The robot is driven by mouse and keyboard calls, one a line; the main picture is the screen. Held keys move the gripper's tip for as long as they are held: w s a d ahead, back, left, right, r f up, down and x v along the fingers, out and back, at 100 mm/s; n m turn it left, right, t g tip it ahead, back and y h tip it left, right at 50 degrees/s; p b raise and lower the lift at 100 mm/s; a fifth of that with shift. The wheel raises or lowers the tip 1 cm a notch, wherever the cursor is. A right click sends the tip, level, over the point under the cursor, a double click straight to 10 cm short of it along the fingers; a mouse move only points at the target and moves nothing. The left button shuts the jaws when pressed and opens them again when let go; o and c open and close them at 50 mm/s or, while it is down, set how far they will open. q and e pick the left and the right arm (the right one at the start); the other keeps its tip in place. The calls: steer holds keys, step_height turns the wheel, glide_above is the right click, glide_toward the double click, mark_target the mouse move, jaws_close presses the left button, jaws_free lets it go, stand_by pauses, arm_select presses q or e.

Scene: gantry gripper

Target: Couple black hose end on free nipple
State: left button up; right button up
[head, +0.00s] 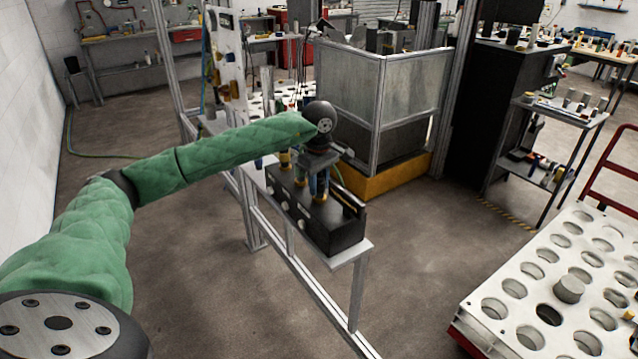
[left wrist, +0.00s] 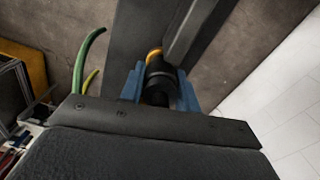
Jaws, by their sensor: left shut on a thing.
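My left gripper (head: 318,186) points down over the black block (head: 338,229) on the narrow stand. In the left wrist view its blue fingers (left wrist: 160,92) are shut on a black hose end (left wrist: 160,80). A brass-coloured nipple or ring (left wrist: 154,55) shows right at the far end of the hose end. I cannot tell whether the two touch or are coupled. Brass fittings (head: 285,160) also show on the block behind my gripper. My wrist hides part of the block's top. My right gripper is not in view.
Green hose (left wrist: 90,50) curves beside the gripper in the left wrist view. The block stands on a narrow white shelf (head: 350,254) on an aluminium frame. A grey-panelled machine enclosure (head: 350,85) is behind it. A white tray with round holes (head: 520,300) is at the right. Floor in front is clear.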

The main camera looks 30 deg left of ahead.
mark_target(319, 178)
arm_select(q)
steer(key=o, duration=1)
step_height(319, 178, up, 6)
steer(key=shift+r+b, duration=0.15)
steer(key=shift+b, duration=0.95)
steer(key=shift+r, duration=0.75)
steer(key=shift+f, duration=0.1)
